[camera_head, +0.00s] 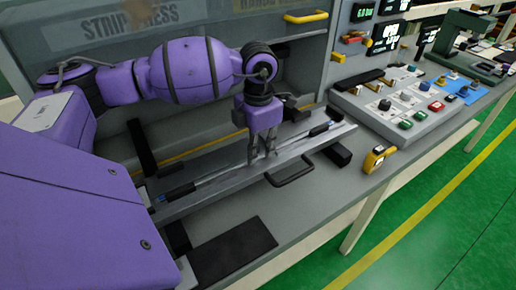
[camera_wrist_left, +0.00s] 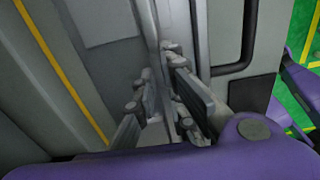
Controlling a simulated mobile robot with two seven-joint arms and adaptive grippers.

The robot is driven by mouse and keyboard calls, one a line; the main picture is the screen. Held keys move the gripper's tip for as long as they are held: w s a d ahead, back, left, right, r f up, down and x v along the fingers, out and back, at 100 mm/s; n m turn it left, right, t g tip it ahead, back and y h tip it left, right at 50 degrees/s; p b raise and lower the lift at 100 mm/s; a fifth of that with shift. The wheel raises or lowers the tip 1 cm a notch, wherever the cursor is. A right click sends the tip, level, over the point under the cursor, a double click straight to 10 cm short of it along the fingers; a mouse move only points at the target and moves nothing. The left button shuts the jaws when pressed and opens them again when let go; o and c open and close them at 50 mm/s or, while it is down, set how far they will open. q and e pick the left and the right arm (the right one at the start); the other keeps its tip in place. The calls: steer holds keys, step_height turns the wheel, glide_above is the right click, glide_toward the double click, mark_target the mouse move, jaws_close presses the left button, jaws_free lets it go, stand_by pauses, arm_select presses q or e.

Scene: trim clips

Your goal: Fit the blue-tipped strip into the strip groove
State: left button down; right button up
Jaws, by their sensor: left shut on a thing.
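A long thin pale strip (camera_head: 218,177) with dark bluish ends lies along a long grey bar with a front handle (camera_head: 291,171) in the head view. One dark end (camera_head: 319,129) is at the upper right and the other (camera_head: 178,192) at the lower left. My left gripper (camera_head: 262,157) points down over the middle of the bar, shut on the strip. In the left wrist view its fingers (camera_wrist_left: 162,97) flank a narrow lengthwise piece. The fingers hide the gripped part. I cannot tell whether the strip is seated in the groove or just above it. My right gripper is not in view.
A dark pad (camera_head: 232,250) lies on the front of the bench. A yellow device (camera_head: 377,159) is at the bench's front edge. A control panel with buttons and knobs (camera_head: 405,103) stands at the right. A grey press panel labelled "STRIP PRESS" (camera_head: 130,22) is behind the arm.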

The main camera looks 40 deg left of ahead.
arm_select(q)
steer(key=c, duration=1.8)
jaws_free()
steer(key=shift+f, duration=0.1)
step_height(320, 180, up, 12)
steer(key=shift+r, duration=0.15)
